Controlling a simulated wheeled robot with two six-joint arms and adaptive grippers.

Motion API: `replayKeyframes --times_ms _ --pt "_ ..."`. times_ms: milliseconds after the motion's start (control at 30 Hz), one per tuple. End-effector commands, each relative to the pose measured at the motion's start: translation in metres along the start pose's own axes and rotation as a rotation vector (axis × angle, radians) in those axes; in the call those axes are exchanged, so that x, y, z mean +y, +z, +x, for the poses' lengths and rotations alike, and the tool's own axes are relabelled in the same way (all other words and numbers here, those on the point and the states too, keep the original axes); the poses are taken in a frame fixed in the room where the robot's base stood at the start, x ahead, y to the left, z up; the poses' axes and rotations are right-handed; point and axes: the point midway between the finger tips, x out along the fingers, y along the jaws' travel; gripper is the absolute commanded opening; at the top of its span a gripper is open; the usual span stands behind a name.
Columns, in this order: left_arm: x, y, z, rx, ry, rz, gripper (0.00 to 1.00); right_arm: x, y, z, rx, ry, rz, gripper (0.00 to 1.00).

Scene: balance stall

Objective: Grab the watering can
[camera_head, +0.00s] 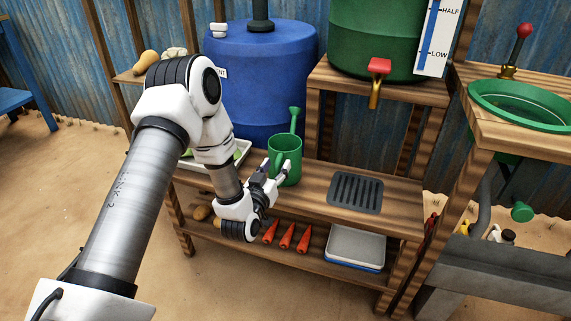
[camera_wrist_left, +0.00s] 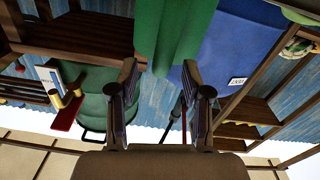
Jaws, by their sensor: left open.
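The green watering can (camera_head: 286,153) stands upright on the wooden bench, with its spout rising behind it. My left gripper (camera_head: 274,174) is open and low at the front of the can, with its fingers pointing toward it. In the left wrist view, the can (camera_wrist_left: 174,38) fills the top middle, just beyond and between the two open fingers of the gripper (camera_wrist_left: 160,70). Nothing is clamped between the fingers. I cannot tell whether a finger touches the can. My right gripper is not in view.
A blue barrel (camera_head: 262,75) stands behind the can. A dark drain grate (camera_head: 355,192) is set in the bench to the right. A green tank with a red-handled tap (camera_head: 379,67) stands on a raised shelf. Carrots (camera_head: 287,236) and a grey tray (camera_head: 355,246) lie on the lower shelf.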

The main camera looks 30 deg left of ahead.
Motion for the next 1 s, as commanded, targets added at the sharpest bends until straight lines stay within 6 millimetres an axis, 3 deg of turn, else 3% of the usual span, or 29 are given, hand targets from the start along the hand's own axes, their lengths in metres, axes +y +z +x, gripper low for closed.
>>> replayKeyframes --times_ms 100,333,467,500,833,1000 --pt "0.000 0.003 0.017 0.000 0.001 0.000 0.49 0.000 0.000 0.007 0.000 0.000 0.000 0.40" --pt "0.000 0.001 0.020 -0.003 0.001 0.000 0.49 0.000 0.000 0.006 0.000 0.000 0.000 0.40" --pt "0.000 0.002 0.020 -0.003 0.001 0.000 0.03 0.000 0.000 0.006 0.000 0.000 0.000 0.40" --pt "0.000 0.002 0.019 -0.003 0.001 0.000 0.00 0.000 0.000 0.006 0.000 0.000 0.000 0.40" --pt "0.000 0.001 0.019 -0.003 0.001 0.000 0.00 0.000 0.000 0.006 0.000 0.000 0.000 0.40" --pt "0.002 -0.010 0.020 -0.001 0.001 -0.001 0.00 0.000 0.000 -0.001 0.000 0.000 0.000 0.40"
